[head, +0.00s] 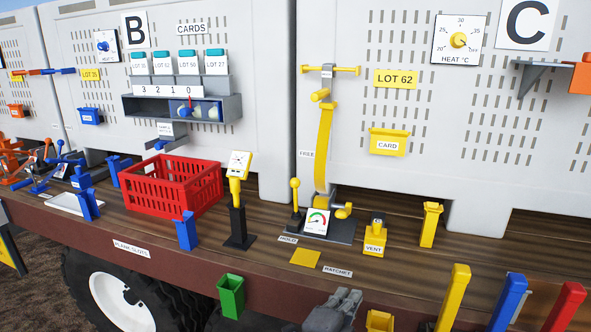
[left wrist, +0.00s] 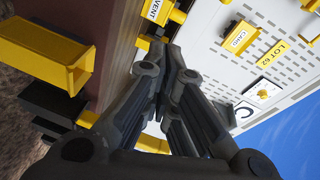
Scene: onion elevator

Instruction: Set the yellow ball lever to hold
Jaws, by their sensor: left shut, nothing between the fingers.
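The yellow ball lever (head: 295,186) stands roughly upright at the left end of a dark base on the wooden deck, in the head view. A HOLD label (head: 289,239) lies on the deck in front of it, and a FREE label (head: 307,153) shows behind and above it. My left gripper (head: 346,297) is at the bottom of the head view, in front of the deck edge, right of the lever and well apart from it. It is shut and empty. Its fingers fill the middle of the left wrist view (left wrist: 168,62), where I cannot make out the lever. My right gripper is not in view.
A yellow strap and gauge (head: 317,221) stand just right of the lever. The VENT box (head: 375,240) is farther right. A black post with a yellow top (head: 237,222) and red crate (head: 172,183) are left. Tall coloured posts (head: 453,298) stand front right.

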